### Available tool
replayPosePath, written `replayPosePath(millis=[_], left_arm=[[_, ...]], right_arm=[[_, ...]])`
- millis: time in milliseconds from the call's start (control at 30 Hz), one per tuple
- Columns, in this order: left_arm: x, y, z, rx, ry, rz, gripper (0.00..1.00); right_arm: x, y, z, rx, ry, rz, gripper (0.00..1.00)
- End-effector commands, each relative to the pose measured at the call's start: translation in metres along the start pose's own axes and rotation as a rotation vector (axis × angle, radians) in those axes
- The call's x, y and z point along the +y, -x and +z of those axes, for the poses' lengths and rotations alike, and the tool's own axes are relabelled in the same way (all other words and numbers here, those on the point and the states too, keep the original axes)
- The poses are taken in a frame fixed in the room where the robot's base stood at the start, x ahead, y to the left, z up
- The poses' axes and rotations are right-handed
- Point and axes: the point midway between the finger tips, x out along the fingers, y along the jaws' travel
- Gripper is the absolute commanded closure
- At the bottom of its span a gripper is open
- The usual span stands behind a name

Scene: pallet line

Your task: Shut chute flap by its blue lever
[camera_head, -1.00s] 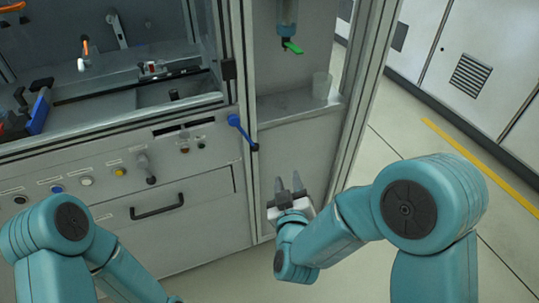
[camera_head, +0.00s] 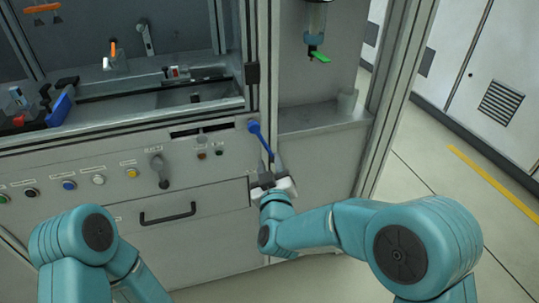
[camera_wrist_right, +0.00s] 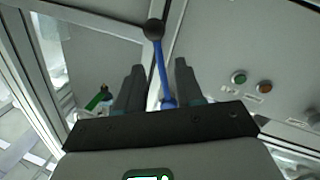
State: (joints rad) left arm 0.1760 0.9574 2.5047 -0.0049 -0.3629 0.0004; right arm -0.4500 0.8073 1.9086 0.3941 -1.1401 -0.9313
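The blue lever (camera_head: 261,141) hangs from the cabinet front, slanting down to the right from its pivot. Beside its pivot is a dark horizontal slot (camera_head: 200,130); I cannot tell which part is the flap. My right gripper (camera_head: 266,168) is at the lever's lower end with its fingers pointing up. In the right wrist view the blue shaft (camera_wrist_right: 162,75) and its black knob (camera_wrist_right: 154,29) show between and beyond the two spread fingers (camera_wrist_right: 160,66), with gaps on both sides. My left arm shows at lower left, but its gripper is out of view.
The floor at right is clear.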

Motion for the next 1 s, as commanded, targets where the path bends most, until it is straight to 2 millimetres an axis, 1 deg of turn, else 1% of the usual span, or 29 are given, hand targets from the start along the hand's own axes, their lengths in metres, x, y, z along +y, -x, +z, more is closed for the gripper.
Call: replayPosePath(millis=[33, 100, 233, 400, 633, 667, 700, 733, 767, 1000], left_arm=[[0.000, -0.001, 0.000, 0.000, 0.000, 0.000, 0.57], [-0.001, -0.001, 0.000, 0.000, 0.000, 0.000, 0.57], [-0.001, -0.002, 0.000, 0.000, 0.000, 0.000, 0.57], [-0.001, -0.002, 0.000, 0.000, 0.000, 0.000, 0.57], [-0.001, -0.002, 0.000, 0.000, 0.000, 0.000, 0.57], [-0.001, -0.002, 0.000, 0.000, 0.000, 0.000, 0.57], [-0.001, -0.002, 0.000, 0.000, 0.000, 0.000, 0.57], [-0.001, -0.002, 0.000, 0.000, 0.000, 0.000, 0.57], [-0.001, -0.002, 0.000, 0.000, 0.000, 0.000, 0.57], [-0.001, -0.002, 0.000, 0.000, 0.000, 0.000, 0.57]], right_arm=[[0.001, -0.011, 0.002, -0.001, -0.001, 0.003, 0.63], [0.001, -0.023, 0.002, 0.000, 0.000, 0.003, 0.63], [0.001, -0.038, 0.001, 0.000, 0.000, 0.001, 0.63], [0.001, -0.045, 0.001, 0.000, 0.000, 0.000, 0.63], [0.001, -0.046, 0.001, 0.000, 0.000, 0.000, 0.63], [0.001, -0.046, 0.001, 0.000, 0.000, 0.000, 0.73], [0.001, -0.046, 0.001, 0.000, 0.000, 0.000, 0.86], [0.001, -0.046, 0.001, 0.000, 0.000, 0.000, 0.96], [0.001, -0.046, 0.001, 0.000, 0.000, 0.000, 1.00], [0.001, -0.045, 0.001, 0.000, 0.000, 0.000, 1.00]])
